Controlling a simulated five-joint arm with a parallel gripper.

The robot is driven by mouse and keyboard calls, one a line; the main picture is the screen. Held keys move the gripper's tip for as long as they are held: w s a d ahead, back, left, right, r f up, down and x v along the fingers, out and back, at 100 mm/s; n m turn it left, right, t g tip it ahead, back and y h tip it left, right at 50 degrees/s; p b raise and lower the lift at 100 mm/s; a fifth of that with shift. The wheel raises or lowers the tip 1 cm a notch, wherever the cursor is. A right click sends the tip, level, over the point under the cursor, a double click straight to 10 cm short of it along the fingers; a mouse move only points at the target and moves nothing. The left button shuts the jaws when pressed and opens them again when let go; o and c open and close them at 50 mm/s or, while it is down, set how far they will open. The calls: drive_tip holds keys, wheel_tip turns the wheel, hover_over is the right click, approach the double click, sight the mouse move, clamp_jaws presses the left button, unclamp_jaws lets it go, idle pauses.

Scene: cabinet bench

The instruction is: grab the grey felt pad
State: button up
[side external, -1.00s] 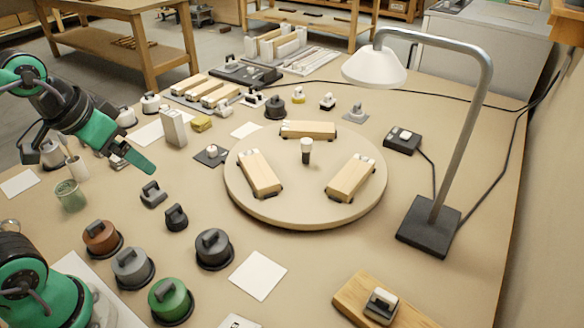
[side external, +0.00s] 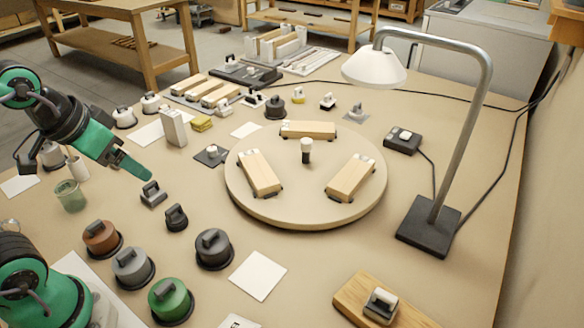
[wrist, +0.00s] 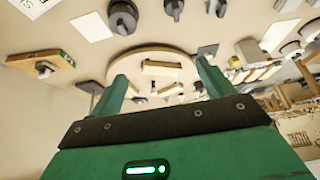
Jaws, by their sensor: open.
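A small grey pad-like block with a dark handle on top (side external: 152,195), which I take for the grey felt pad, lies on the bench left of the round turntable. It also shows, partly cut off, at the top edge of the wrist view (wrist: 217,8). My gripper (side external: 146,175) is just above and behind it in the side view, apart from it as far as I can tell. In the wrist view my gripper's two green fingers (wrist: 163,84) are spread with nothing held between them.
A dark knob (side external: 176,217) and a dark grey lidded pot (side external: 213,249) stand close in front. A green glass (side external: 71,196) is to the left. The turntable (side external: 310,207) carries wooden blocks. A lamp (side external: 430,225) stands at the right. Bare bench lies between the pad and the turntable.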

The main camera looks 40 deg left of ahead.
drive_tip(key=shift+w+a, duration=0.1)
drive_tip(key=shift+c, duration=0.2)
drive_tip(key=g, duration=0.5)
hover_over(149, 184)
drive_tip(key=d, duration=0.1)
wheel_tip(149, 184, down, 15)
drive_tip(key=shift+f, duration=0.2)
drive_tip(key=shift+a+f+g, duration=0.3)
drive_tip(key=shift+a+f, duration=0.1)
drive_tip(key=shift+f, duration=0.2)
drive_tip(key=shift+f, duration=0.15)
drive_tip(key=shift+f, duration=1.15)
drive_tip(key=shift+f, duration=0.1)
drive_tip(key=shift+f, duration=2.5)
